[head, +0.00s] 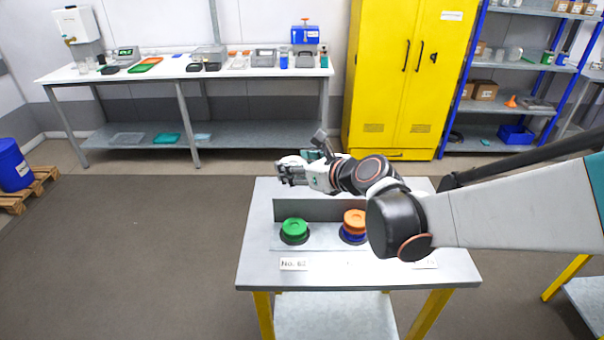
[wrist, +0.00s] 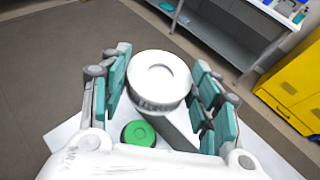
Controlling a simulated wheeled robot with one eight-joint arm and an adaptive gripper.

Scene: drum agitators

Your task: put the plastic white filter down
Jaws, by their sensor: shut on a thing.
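The white plastic filter (wrist: 160,80) is a round white piece with a shallow recess in its top, seen between the teal finger pads in the wrist view. My gripper (wrist: 162,98) is shut on it. In the head view my gripper (head: 284,172) is over the back left of the small grey table (head: 262,262), and the filter (head: 292,161) shows only as a small white patch at the fingers. The filter is held above the table, near the upright grey panel (head: 318,210).
A green round piece (head: 294,227) sits on the table in front of the panel. An orange piece over a blue one (head: 353,223) stands right of it, partly behind my arm. A long workbench (head: 190,72), yellow cabinet (head: 395,75) and blue shelf rack (head: 520,75) stand behind.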

